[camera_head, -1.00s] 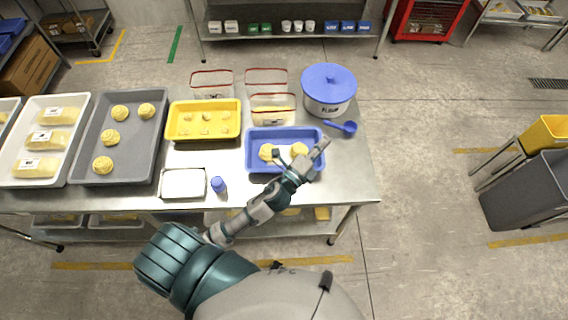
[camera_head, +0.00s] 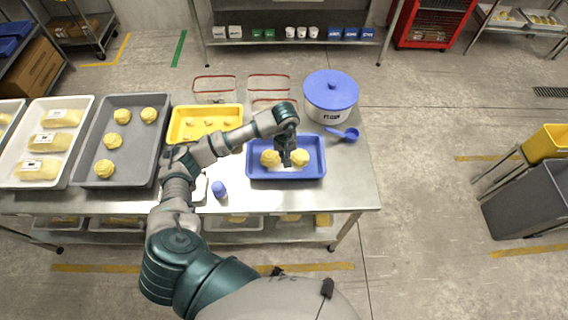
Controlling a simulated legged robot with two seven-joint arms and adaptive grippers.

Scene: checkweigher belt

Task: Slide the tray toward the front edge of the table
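A blue tray (camera_head: 255,173) with two yellow dough pieces (camera_head: 269,158) in it lies on the right part of the steel table (camera_head: 345,188). A yellow tray (camera_head: 176,137), a grey tray (camera_head: 92,180) and a white tray (camera_head: 14,180) lie farther left. I cannot tell from the view which tray is meant. My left gripper (camera_head: 287,162) points down over the blue tray, between the two dough pieces. Whether it touches the tray or is open or shut is too small to tell. My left forearm covers part of the yellow tray and most of a small pale tray. My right gripper is not in view.
A blue-lidded pot (camera_head: 331,100) and a blue scoop (camera_head: 345,134) stand behind and right of the blue tray. Clear red-rimmed containers (camera_head: 268,83) stand behind it. A blue-capped bottle (camera_head: 219,190) stands at its left. Bare tabletop lies in front of the blue tray.

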